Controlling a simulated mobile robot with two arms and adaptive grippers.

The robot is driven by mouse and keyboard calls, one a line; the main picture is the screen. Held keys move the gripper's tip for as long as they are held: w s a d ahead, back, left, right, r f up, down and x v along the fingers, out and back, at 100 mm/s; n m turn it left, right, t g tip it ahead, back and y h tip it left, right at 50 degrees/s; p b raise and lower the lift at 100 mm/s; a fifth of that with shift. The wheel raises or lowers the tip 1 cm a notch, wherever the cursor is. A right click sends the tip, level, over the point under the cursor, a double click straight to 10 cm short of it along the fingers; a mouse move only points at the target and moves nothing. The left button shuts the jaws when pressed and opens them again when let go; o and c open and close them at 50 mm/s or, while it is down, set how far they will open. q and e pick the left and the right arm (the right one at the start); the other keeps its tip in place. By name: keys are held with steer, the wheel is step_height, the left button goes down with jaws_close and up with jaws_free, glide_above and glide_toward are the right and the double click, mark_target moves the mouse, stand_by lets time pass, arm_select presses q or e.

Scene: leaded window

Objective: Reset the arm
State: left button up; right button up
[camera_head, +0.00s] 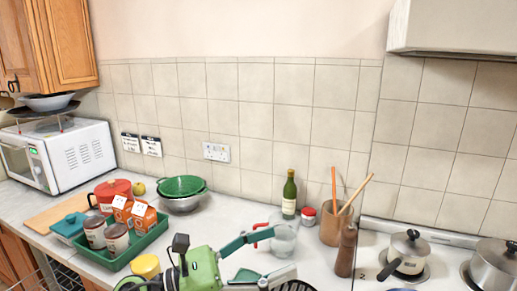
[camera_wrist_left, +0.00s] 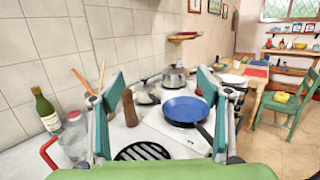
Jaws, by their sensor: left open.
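My left gripper (camera_head: 283,252) has a green body and is over the counter at the bottom middle of the head view. Its two fingers are spread apart and nothing is held between them. In the left wrist view the open fingers (camera_wrist_left: 162,88) frame the counter, with a blue frying pan (camera_wrist_left: 186,110) and a steel pot (camera_wrist_left: 174,77) beyond. A clear jug with a red handle (camera_head: 284,240) stands by the upper finger; in the left wrist view it is outside the fingers, to the left. My right gripper is not in view.
A green bottle (camera_head: 289,194), a utensil pot (camera_head: 331,226) and a pepper mill (camera_head: 346,251) stand close to the gripper. A green tray (camera_head: 149,238) with jars and cartons is to the left. Pots stand on the stove at right. Space above the counter is clear.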

arm_select(q)
steer(key=w+a+n+t+y, duration=0.4)
steer(key=n+t, duration=0.3)
steer(key=n, duration=0.4)
steer(key=w+a+n+t+y, duration=0.2)
steer(key=a+n+t+y, duration=0.2)
steer(key=a+n+t, duration=0.55)
steer(key=s+a+f+n+g+y, duration=0.2)
steer(key=a+f+n+g+y, duration=0.15)
steer(key=f+n, duration=0.35)
steer(key=s+a+f+n+g+y, duration=0.3)
steer(key=f+n+y, duration=0.2)
steer(key=f+n, duration=0.25)
steer(key=s+a+f+n+g+y, duration=0.2)
steer(key=a+f+n+g+y, duration=0.15)
steer(key=f+n, duration=0.4)
steer(key=s+f+n+g+h, duration=0.1)
steer(key=s+f+n+g, duration=0.25)
steer(key=s+f, duration=0.55)
steer(key=s+f+n+g, duration=0.2)
steer(key=s+f+g, duration=0.25)
steer(key=s, duration=0.85)
step_height(320, 180, down, 26)
steer(key=s+g, duration=0.2)
steer(key=s+a+f+g, duration=0.1)
steer(key=s+a+f, duration=0.1)
steer(key=s+f, duration=1.4)
steer(key=shift+s+a+f, duration=0.25)
steer(key=shift+s+a, duration=0.05)
steer(key=shift+s, duration=0.3)
